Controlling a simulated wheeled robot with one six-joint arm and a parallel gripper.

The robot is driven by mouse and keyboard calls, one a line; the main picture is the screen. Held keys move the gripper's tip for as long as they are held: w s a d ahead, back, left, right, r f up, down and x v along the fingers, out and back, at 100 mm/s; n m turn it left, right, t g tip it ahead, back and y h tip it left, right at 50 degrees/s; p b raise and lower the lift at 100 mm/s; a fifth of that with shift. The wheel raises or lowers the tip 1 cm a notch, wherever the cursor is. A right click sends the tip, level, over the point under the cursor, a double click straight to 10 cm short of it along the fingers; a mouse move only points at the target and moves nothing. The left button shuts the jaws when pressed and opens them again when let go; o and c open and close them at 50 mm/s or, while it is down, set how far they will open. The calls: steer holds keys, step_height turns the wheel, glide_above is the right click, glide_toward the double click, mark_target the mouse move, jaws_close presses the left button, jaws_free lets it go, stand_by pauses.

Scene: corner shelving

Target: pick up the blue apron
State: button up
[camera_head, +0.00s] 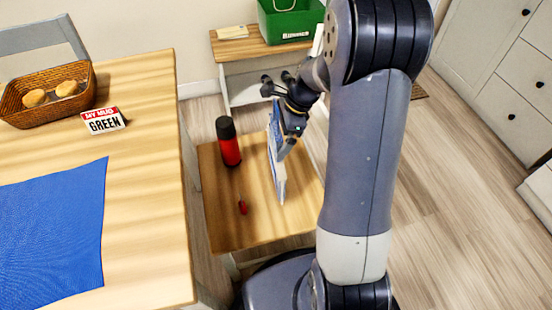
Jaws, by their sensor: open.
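A flat blue cloth (55,235) lies on the wooden table at the left, cut off by the picture's edge; I cannot tell whether it is the apron. A thin blue-and-white item (279,180) stands upright over the low wooden table, and I cannot tell what it is. My gripper (285,148) is open, pointing down right at this item. The wrist hides part of it, and I cannot tell whether they touch.
A red bottle with a dark cap (229,145) and a small red item (243,206) are on the low table (225,225). A wicker basket (20,115) and a "GREEN" sign (104,121) are on the left table. A green box (290,20) stands behind. Floor at right is clear.

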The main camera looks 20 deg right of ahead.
steer(key=c, duration=1)
steer(key=shift+c, duration=0.2)
